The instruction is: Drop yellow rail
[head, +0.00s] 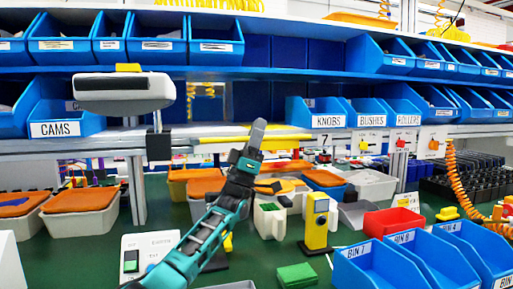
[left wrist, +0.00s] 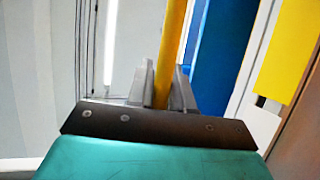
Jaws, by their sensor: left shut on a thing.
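The yellow rail (head: 222,140) is a thin bar lying roughly level in the head view, in front of the lower shelf's edge. My left gripper (head: 257,130) reaches up from the bottom and crosses it, hiding part of the rail. In the left wrist view the rail (left wrist: 171,45) runs up between the two grey fingers of the left gripper (left wrist: 160,88), which are shut on it. I cannot tell whether the rail touches the shelf. My right gripper is not in view.
Blue bins labelled KNOBS (head: 328,121) and CAMS (head: 55,128) stand on the lower shelf. Below, the green bench holds lidded tubs (head: 82,212), a yellow device (head: 316,222), a red bin (head: 393,222) and blue bins (head: 372,268). Little bench is clear.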

